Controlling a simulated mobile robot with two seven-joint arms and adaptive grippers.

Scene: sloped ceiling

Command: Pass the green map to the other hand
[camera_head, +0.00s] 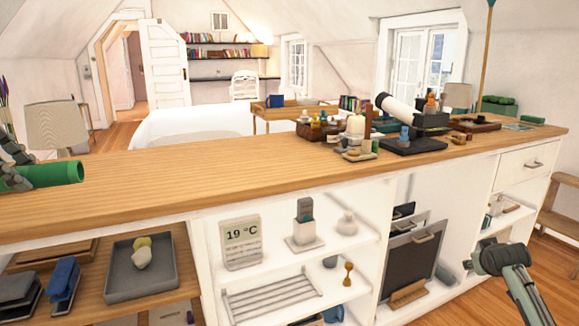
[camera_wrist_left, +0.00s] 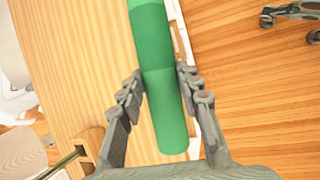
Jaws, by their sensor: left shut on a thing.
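The green map (camera_head: 52,174) is rolled into a tube at the left edge of the head view, just above the wooden counter. It also shows in the left wrist view (camera_wrist_left: 160,75), running between the fingers. My left gripper (camera_head: 12,168) is shut on the map; in the wrist view its fingers (camera_wrist_left: 160,88) press on both sides of the tube. My right gripper (camera_head: 490,260) is at the lower right of the head view, in front of the shelves, well apart from the map. Its fingers look spread and empty at the top right of the wrist view (camera_wrist_left: 290,22).
The long wooden counter (camera_head: 200,172) is clear from left to middle. Bottles, a white telescope (camera_head: 398,108) and boxes stand on its right part. Open shelves below hold a grey tray (camera_head: 140,285), a temperature display (camera_head: 240,243) and a rack. A lamp (camera_head: 55,125) stands behind at left.

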